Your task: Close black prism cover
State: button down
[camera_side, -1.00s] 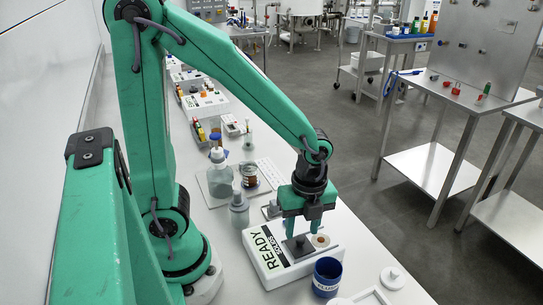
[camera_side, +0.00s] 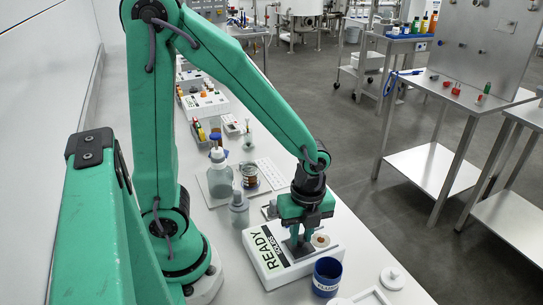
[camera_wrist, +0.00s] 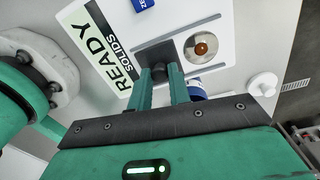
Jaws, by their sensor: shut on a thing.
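The black prism cover (camera_wrist: 154,50) is a dark flat plate on the white instrument labelled READY SOLIDS (camera_side: 275,262). It lies beside the round metal prism (camera_wrist: 211,49), which is uncovered and bears an orange-brown drop (camera_wrist: 201,48). My gripper (camera_wrist: 161,74) is shut on the cover's dark knob, with one green finger on each side of it. In the side view, my gripper (camera_side: 302,248) points down onto the instrument and its fingers hide most of the cover. The prism also shows in the side view (camera_side: 320,241), just right of the fingers.
A blue labelled cup (camera_side: 327,278) stands close in front of the instrument. A white round lid (camera_side: 393,278) lies to its right. A grey bottle (camera_side: 239,211) and a clear bottle (camera_side: 220,174) stand behind to the left.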

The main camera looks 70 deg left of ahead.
aim_at(322, 240)
jog(key=shift+w, duration=3.2)
jog(key=shift+r, duration=0.1)
jog(key=c, duration=1.3)
grip_release()
jog(key=shift+s, duration=0.1)
notch_tip(322, 240, up, 8)
jog(key=shift+w, duration=0.2)
